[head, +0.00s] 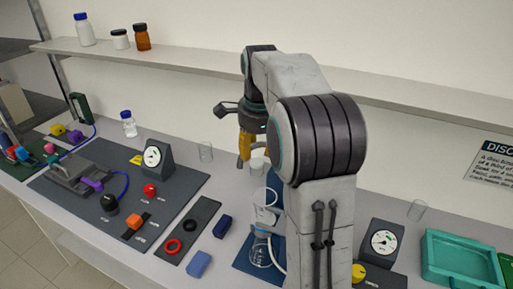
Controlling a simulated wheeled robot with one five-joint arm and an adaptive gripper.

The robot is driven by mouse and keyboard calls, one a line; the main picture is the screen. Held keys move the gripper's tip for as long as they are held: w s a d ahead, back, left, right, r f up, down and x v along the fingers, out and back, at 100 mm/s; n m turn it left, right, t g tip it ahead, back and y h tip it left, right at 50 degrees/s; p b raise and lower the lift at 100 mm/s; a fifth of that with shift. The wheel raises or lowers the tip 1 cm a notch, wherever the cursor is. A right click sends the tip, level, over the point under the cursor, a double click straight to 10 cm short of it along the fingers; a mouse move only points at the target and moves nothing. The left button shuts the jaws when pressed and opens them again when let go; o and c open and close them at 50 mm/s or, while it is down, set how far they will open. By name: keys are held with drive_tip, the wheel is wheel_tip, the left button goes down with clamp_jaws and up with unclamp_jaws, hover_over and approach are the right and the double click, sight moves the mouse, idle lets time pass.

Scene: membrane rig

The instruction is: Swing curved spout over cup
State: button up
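My gripper (245,148) hangs fingers down near the middle of the bench, with yellow-orange parts at its end. It is too small and partly hidden for me to tell whether it is open or shut. A small whitish cup-like piece (257,165) is just below it in the picture; I cannot tell if they touch. Clear glassware with a whitish upper part (265,212) and a tube stands on a blue mat (243,259), partly hidden by my arm. I cannot make out the curved spout for certain.
A dark mat (80,205) at left carries a grey rig, knobs and a dial gauge (154,156). Blue blocks (199,264) and a dark strip with rings (172,247) lie in front. A second gauge (383,241) and a teal tray (430,262) are at right. A shelf (190,60) runs behind.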

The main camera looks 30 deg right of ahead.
drive_tip(key=shift+o, duration=0.8)
drive_tip(key=shift+r, duration=0.1)
drive_tip(key=shift+r, duration=0.35)
wheel_tip(320, 180, up, 11)
drive_tip(key=s, duration=0.2)
drive_tip(key=shift+a, duration=0.4)
drive_tip(key=shift+c, duration=0.2)
